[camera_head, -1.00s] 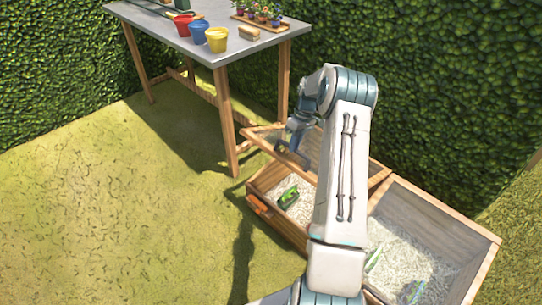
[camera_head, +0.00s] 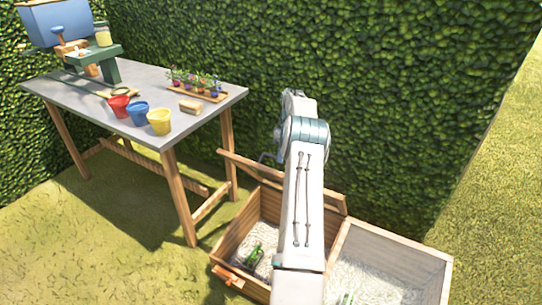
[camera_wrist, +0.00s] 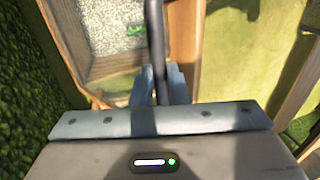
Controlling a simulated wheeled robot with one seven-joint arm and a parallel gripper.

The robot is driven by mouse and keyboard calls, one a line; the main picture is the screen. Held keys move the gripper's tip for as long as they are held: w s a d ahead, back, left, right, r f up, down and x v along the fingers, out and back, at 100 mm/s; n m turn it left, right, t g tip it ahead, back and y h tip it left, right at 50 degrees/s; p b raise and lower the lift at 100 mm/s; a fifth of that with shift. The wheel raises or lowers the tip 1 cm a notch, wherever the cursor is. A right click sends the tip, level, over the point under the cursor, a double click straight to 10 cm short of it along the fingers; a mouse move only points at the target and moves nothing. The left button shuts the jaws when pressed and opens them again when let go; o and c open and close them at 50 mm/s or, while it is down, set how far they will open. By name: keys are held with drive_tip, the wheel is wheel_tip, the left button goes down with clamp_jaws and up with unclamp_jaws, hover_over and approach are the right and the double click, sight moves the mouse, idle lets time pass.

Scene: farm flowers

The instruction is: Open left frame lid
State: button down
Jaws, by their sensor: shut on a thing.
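The left frame (camera_head: 238,226) is a wooden box on the grass with pale bedding and a green plant inside. Its wood-edged lid (camera_head: 243,167) is raised steeply along the back of the box, and its middle is hidden behind my arm. My gripper (camera_head: 268,158) is at the lid's upper part, mostly hidden by my arm in the head view. In the wrist view, my gripper (camera_wrist: 160,88) is shut on a dark bar (camera_wrist: 155,40), which looks like the lid's handle. The box interior shows beyond it.
A right frame (camera_head: 400,245) adjoins on the right, with bedding inside. A grey table (camera_head: 75,88) stands at left with red, blue and yellow pots and a flower tray (camera_head: 197,91). A tall hedge (camera_head: 400,100) is close behind. Grass at front left is clear.

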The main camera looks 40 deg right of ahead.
drive_tip(key=shift+s+d+f, duration=0.15)
drive_tip(key=shift+d+f, duration=0.05)
drive_tip(key=shift+f, duration=0.25)
drive_tip(key=shift+s+d+f, duration=0.15)
drive_tip(key=shift+f, duration=0.25)
drive_tip(key=c, duration=1.8)
unclamp_jaws()
drive_tip(key=o, duration=0.4)
drive_tip(key=shift+w+d+f, duration=0.15)
drive_tip(key=shift+d+f, duration=0.4)
drive_tip(key=shift+d, duration=0.2)
drive_tip(key=shift+w+a+r, duration=0.25)
drive_tip(key=shift+a+r, duration=0.4)
drive_tip(key=shift+a, duration=0.25)
drive_tip(key=shift+d+f, duration=0.1)
drive_tip(key=shift+d, duration=0.05)
drive_tip(key=p+v, duration=0.6)
drive_tip(key=v, duration=0.7)
drive_tip(key=shift+r, duration=0.2)
